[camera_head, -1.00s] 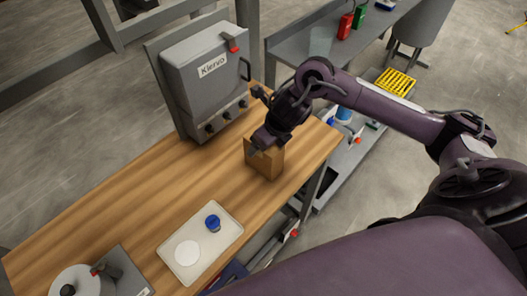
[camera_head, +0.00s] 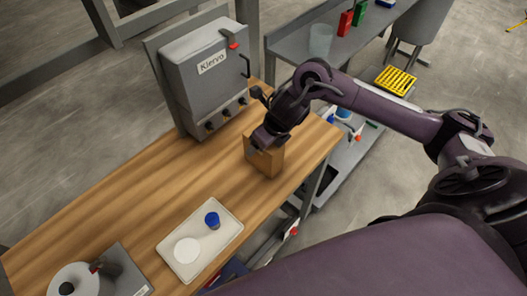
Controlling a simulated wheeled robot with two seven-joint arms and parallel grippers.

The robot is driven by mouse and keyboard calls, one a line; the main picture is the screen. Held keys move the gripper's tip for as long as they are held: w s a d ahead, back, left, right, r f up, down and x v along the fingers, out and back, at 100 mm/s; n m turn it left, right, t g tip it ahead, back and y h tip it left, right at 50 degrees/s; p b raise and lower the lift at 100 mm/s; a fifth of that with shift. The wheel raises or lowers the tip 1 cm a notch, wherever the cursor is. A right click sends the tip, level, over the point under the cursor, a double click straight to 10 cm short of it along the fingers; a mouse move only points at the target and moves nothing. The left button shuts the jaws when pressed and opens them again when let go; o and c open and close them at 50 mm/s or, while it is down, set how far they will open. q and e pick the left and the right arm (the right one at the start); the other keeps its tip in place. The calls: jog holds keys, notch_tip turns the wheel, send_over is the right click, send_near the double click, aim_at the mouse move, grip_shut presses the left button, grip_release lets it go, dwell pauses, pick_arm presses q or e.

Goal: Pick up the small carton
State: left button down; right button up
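The small carton (camera_head: 265,160) is a brown box standing upright on the wooden table (camera_head: 130,200), near its right end. My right gripper (camera_head: 263,146) is at the top of the carton, coming down from above and covering part of its top. The fingers are small and mostly hidden by the wrist, so I cannot tell whether they are open or shut on it. My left gripper is not in view.
A grey Kiervo unit (camera_head: 205,75) stands at the table's back edge, left of the carton. A white tray (camera_head: 172,256) with a blue-capped container (camera_head: 212,220) and a white disc (camera_head: 187,250) lies in front. Bare wood lies between. A grey bench (camera_head: 285,48) stands behind.

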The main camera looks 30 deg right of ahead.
jog(key=c, duration=1.6)
jog(key=shift+r, duration=0.15)
